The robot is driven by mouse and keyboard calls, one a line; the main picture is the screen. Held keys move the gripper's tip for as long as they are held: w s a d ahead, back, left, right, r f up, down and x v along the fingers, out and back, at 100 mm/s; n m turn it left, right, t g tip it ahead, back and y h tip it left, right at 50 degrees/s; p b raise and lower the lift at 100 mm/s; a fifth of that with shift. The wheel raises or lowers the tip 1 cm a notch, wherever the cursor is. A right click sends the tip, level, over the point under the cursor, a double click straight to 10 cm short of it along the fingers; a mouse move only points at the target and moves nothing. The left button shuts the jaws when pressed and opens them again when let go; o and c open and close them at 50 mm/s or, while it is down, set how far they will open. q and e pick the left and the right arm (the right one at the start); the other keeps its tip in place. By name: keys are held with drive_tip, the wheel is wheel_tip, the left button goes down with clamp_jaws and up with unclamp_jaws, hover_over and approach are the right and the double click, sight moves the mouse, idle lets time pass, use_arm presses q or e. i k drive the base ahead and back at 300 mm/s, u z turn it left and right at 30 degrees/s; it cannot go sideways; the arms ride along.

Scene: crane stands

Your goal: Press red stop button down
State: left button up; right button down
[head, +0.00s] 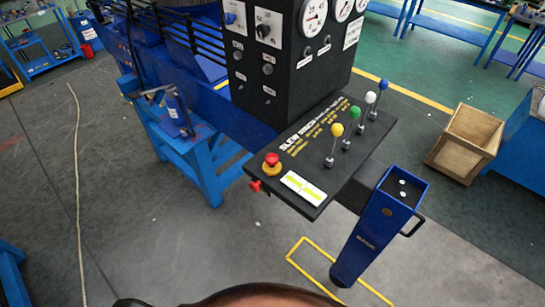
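The red stop button (271,159) sits on a yellow base at the left corner of the black control panel (322,195). It stands up from the panel top, and nothing touches it. Whether it is pressed down cannot be told from this view. A second small red part (255,186) shows just below the panel's left edge. Neither of my grippers is in view.
Levers with yellow (336,130), green (354,112), white (370,97) and blue (383,85) knobs stand along the panel. A black gauge box (290,75) rises behind. A blue post (378,225) stands right. Floor in front is mostly clear.

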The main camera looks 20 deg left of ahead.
sight(271, 159)
drive_tip(key=u, duration=2.3)
drive_tip(key=i, duration=0.8)
drive_tip(key=z, duration=2.45)
